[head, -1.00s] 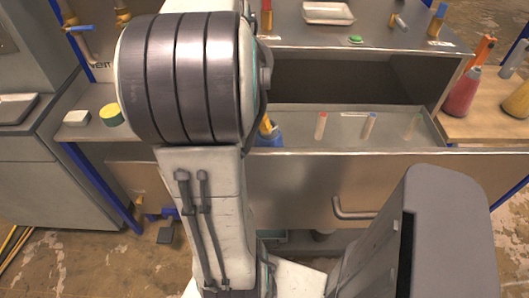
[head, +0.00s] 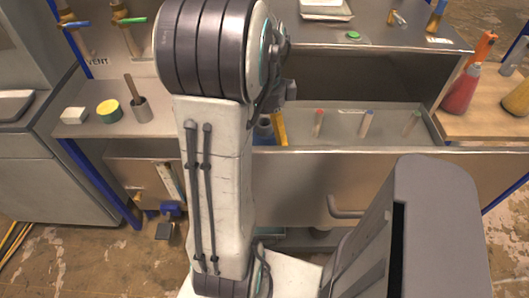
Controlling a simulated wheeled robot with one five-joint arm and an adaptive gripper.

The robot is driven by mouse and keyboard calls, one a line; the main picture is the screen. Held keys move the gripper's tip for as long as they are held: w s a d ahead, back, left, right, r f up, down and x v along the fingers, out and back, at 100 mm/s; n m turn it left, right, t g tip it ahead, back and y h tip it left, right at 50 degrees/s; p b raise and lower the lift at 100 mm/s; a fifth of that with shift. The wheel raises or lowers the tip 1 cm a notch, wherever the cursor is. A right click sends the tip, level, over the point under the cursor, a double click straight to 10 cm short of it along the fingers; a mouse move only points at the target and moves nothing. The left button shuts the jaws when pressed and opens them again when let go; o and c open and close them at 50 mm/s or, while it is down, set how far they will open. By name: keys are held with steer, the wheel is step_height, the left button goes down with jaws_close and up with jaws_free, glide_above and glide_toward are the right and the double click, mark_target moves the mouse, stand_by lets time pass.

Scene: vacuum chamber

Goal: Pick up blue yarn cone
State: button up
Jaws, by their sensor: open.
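A blue object (head: 263,131), which looks like the blue yarn cone, is in the left part of the open drawer. My arm hides most of it, so its full shape cannot be told. My gripper (head: 278,128) is mostly hidden behind my arm. A slim yellow-orange part, apparently one of its fingers, reaches down into the drawer just right of the blue object. I cannot tell whether they touch. Nothing is seen held.
The open drawer (head: 290,165) also holds small upright pieces with red (head: 319,122), blue (head: 366,124) and green (head: 412,122) tops. Bottles (head: 462,90) stand at right.

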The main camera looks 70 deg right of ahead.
steer(key=shift+f, duration=0.95)
steer(key=c, duration=1.4)
steer(key=shift+c, duration=0.2)
steer(key=shift+r, duration=0.15)
